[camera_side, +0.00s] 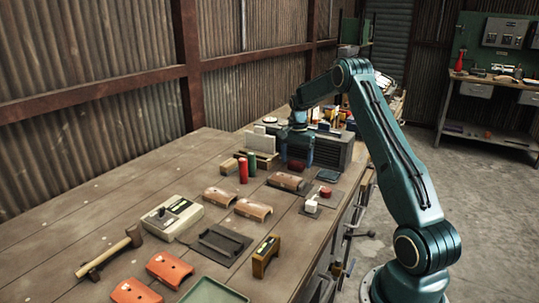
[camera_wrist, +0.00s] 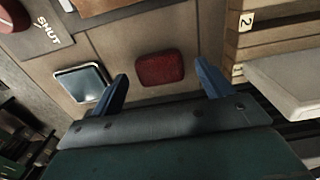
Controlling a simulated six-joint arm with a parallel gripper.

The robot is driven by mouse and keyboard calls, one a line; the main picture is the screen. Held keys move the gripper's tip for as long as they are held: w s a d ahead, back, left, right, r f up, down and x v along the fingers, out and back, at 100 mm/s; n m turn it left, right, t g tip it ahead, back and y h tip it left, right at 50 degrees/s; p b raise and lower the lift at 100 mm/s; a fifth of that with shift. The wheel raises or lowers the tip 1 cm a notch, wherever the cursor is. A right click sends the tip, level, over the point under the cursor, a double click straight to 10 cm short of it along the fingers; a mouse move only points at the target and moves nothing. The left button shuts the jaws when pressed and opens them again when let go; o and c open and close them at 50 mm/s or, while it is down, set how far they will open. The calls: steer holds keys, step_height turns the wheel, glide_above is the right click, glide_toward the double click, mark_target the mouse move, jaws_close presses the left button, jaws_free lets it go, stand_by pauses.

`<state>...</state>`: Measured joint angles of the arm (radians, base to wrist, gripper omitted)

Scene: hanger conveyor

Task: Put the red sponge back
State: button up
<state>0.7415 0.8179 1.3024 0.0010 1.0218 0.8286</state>
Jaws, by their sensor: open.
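The red sponge (camera_wrist: 160,68) lies flat on the wooden bench top in the wrist view, a small dark red block with rounded corners. In the side view it shows only as a small red patch (camera_side: 297,166) under my gripper (camera_side: 296,157). My gripper (camera_wrist: 161,72) is open, its two blue fingers pointing down, one on each side of the sponge in the picture. I see no contact, and the height of the fingertips over the sponge is hard to tell. A shallow square dish (camera_wrist: 82,82) with a pale rim sits left of the sponge and looks empty.
A red button (camera_wrist: 12,14) sits beside a "SHUT" label at upper left. A wooden rack (camera_wrist: 262,38) marked 2 stands close to the right finger, with a pale slab beside it. Red and green cylinders (camera_side: 243,170) and brown curved pieces (camera_side: 253,209) stand nearby.

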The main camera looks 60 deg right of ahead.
step_height(320, 180, up, 13)
steer(key=shift+r, duration=0.15)
stand_by(0.4)
steer(key=shift+a, duration=0.1)
stand_by(0.4)
steer(key=s+a+r+n+t, duration=0.1)
steer(key=s+a+r+n, duration=0.2)
steer(key=a, duration=0.5)
steer(key=s+a+r+n+t+h, duration=0.1)
steer(key=a+r+n, duration=0.2)
steer(key=a+r, duration=0.35)
steer(key=s+a+r+n, duration=0.2)
steer(key=a+n, duration=0.1)
steer(key=a, duration=0.6)
steer(key=s+a+f+n+t, duration=0.1)
steer(key=s+a+f+n, duration=0.1)
steer(key=s+a+n, duration=0.2)
steer(key=s+a+f+n+t+y, duration=0.1)
steer(key=s+a+n, duration=0.4)
steer(key=s+a, duration=0.5)
steer(key=s+f+t, duration=0.1)
steer(key=s+f, duration=0.1)
steer(key=s, duration=0.2)
steer(key=shift+a+f+t, duration=0.2)
steer(key=shift+a+t, duration=0.1)
steer(key=shift+a, duration=0.1)
